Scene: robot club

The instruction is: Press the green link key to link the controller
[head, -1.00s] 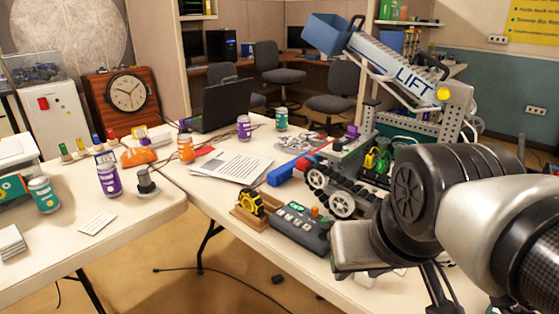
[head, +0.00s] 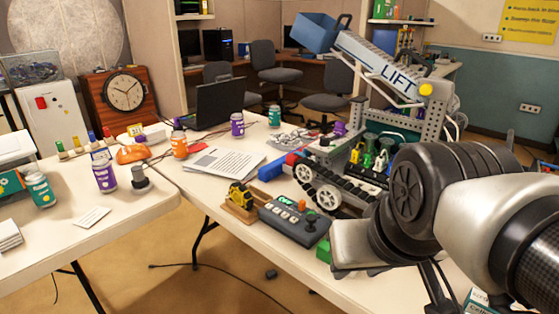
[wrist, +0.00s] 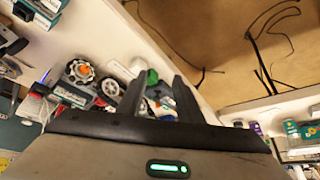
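The controller (head: 290,224) is a dark grey box on the front part of the right table. Its top has a row of pale keys, an orange-red knob, a black stick and small green marks. I cannot tell which key is the green link key. A small green block-like thing (head: 323,250) shows at its right end, beside my arm. A green rounded thing (wrist: 152,77) shows between the fingertips. In the head view my arm hides the fingers.
Papers (head: 222,163), cans and a laptop (head: 218,104) lie further back.

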